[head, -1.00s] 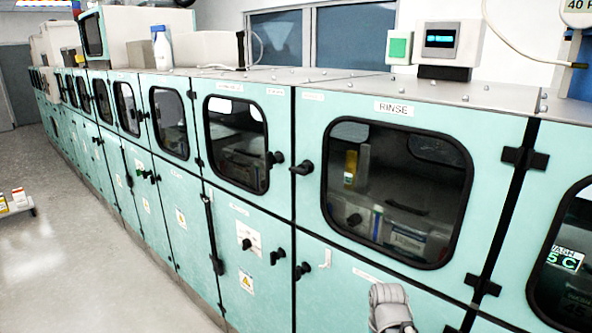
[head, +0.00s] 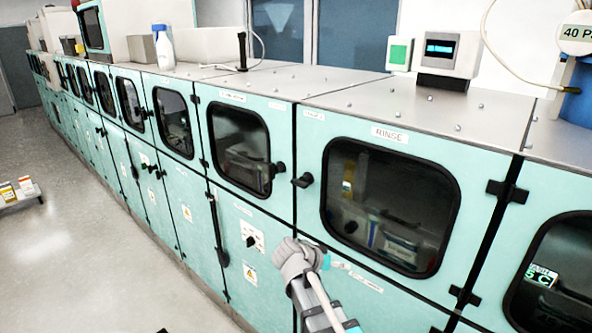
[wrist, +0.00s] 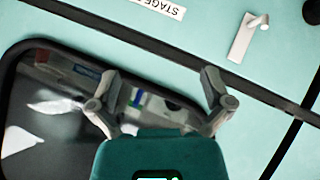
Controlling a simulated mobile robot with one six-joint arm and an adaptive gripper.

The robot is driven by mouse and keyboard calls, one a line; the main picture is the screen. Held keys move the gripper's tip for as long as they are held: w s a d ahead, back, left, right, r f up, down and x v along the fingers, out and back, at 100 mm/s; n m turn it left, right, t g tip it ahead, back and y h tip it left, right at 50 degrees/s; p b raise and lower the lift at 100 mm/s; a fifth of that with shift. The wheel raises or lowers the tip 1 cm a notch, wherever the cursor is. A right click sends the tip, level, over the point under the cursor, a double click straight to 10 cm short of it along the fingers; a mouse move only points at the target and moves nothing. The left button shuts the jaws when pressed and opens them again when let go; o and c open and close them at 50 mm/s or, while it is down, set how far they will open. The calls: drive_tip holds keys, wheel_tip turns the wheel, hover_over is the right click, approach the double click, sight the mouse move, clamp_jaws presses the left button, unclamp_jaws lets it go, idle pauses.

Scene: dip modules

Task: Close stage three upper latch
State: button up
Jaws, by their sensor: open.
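The teal upper door marked RINSE (head: 398,137) has a dark window and a black latch handle (head: 302,180) at its left edge, lying roughly sideways. Another black latch (head: 277,169) sits on the neighbouring door's right edge. Which stage these belong to is too small to read. My arm reaches up below the RINSE door in the head view; its fingers are not clear there. In the wrist view my gripper (wrist: 162,88) is open and empty, its fingers apart before the door's window. No upper latch shows in the wrist view.
A label reading STAGE (wrist: 158,8), upside down, and a white hook (wrist: 249,37) show on the lower panel in the wrist view. A black knob (wrist: 312,10) is at its corner. Black hinges (head: 507,191) stand out at the RINSE door's right.

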drive_tip(key=w+a+r+m+t+h+p, duration=0.1)
drive_tip(key=w+a+r+t+h+p, duration=0.2)
drive_tip(key=a+r, duration=0.65)
drive_tip(key=m+t+y+p, duration=0.1)
drive_tip(key=m+t+p, duration=0.1)
drive_tip(key=t+p, duration=0.25)
approach(296, 184)
drive_tip(key=shift+s+a+f+t, duration=0.1)
drive_tip(key=shift+s+a+t, duration=0.2)
drive_tip(key=shift+s, duration=0.3)
drive_tip(key=shift+s+a+f+t, duration=0.15)
drive_tip(key=shift+s+a, duration=0.2)
drive_tip(key=shift+s, duration=0.25)
drive_tip(key=shift+w+d, duration=0.1)
drive_tip(key=shift+x, duration=6.8)
